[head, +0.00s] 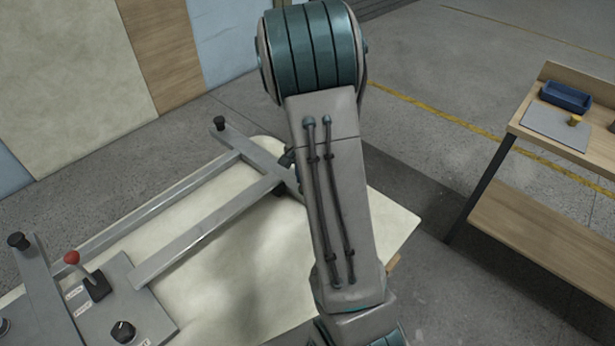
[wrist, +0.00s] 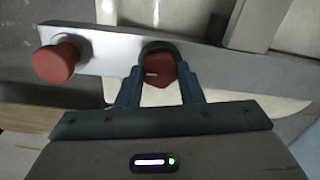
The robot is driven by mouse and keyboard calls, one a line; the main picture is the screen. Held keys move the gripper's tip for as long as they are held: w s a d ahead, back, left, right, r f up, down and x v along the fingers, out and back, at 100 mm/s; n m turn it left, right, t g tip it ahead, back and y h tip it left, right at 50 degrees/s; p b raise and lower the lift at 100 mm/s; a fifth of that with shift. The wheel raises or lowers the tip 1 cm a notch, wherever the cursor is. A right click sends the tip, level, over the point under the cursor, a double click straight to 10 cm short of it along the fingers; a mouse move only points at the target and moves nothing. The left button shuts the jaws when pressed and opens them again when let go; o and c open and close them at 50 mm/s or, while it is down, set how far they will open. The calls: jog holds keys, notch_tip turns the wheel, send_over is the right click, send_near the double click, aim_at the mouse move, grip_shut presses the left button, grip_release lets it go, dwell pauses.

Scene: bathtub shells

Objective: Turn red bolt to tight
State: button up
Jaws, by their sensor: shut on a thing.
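The red bolt (wrist: 161,70) shows in the wrist view as a red head with a small white mark, at the grey metal bar (wrist: 105,50). My gripper (wrist: 160,52) is shut on it, with one finger on each side of the head. The fingers hide its edges, and I cannot tell how far it is screwed in. In the head view my arm hides the bolt and most of my gripper, at the far right end of the grey frame (head: 205,232).
A red knob (wrist: 57,62) stands on the bar left of my gripper. On the pale panel, a red-topped lever (head: 72,258) and a black dial (head: 123,331) sit on a control plate. A wooden bench (head: 548,215) with a blue tray (head: 566,96) stands at right.

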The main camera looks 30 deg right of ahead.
dwell(0.3)
jog(key=o, duration=1)
jog(key=shift+c, duration=0.2)
notch_tip(320, 180, up, 14)
